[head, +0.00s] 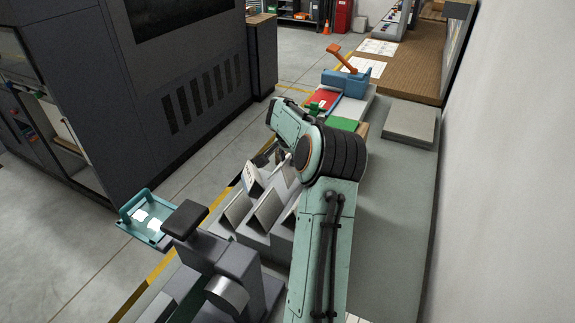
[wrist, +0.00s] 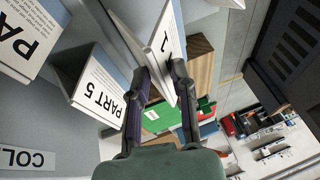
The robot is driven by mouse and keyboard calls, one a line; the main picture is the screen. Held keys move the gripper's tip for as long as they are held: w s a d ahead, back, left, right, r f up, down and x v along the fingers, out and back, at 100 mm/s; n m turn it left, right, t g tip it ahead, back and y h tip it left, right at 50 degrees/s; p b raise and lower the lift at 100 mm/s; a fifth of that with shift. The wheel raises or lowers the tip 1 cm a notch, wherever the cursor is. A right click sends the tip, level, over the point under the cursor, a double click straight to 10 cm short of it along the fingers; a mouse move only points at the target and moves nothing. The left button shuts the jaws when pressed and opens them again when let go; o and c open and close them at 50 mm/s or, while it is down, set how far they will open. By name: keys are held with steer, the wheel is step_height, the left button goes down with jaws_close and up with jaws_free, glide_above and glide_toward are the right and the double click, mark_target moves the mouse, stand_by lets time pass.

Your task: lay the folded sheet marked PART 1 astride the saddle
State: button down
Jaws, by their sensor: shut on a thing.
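In the wrist view my gripper (wrist: 160,70) has its two dark fingers on either side of a white folded sheet (wrist: 164,40) with a blue band and a "1" showing. The rest of its marking is hidden or out of frame. Folded sheets marked PART 5 (wrist: 100,88) and "PA…" (wrist: 28,42) stand to the left, apart from the fingers. I cannot make out for certain which part is the saddle.
A grey machine with a black pad (head: 185,218) stands in the left foreground, beside a teal tray (head: 148,222). Beyond my arm lie a green block (head: 343,124), a red item (head: 322,98) and a blue tool with an orange lever (head: 345,80). The grey bench at right is mostly clear.

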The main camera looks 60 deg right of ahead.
steer(key=s+a+r, duration=0.4)
steer(key=a+r, duration=0.2)
steer(key=a, duration=0.3)
steer(key=w+a+r+n+t+y, duration=0.1)
steer(key=w+a+r+n, duration=0.2)
steer(key=w+a+r, duration=0.35)
steer(key=w+a+r+n+t+y, duration=0.1)
steer(key=w+a+r+n, duration=0.2)
steer(key=w+a, duration=0.7)
steer(key=w+a+r+n+y, duration=0.1)
steer(key=a+r+n, duration=0.15)
steer(key=a, duration=0.55)
steer(key=a+r+n+y, duration=0.1)
steer(key=a+r+n, duration=0.1)
steer(key=a+n, duration=0.35)
steer(key=w+a+r+n+y, duration=0.1)
steer(key=a+r+n+y, duration=0.1)
steer(key=a, duration=0.8)
steer(key=m+g+h, duration=0.4)
steer(key=m+h, duration=0.2)
steer(key=m, duration=1)
glide_above(172, 317)
step_height(172, 317, down, 18)
steer(key=shift+a+f, duration=0.15)
steer(key=shift+f, duration=1.95)
steer(key=shift+a+f, duration=0.1)
steer(key=shift+f, duration=1.95)
steer(key=shift+f, duration=0.2)
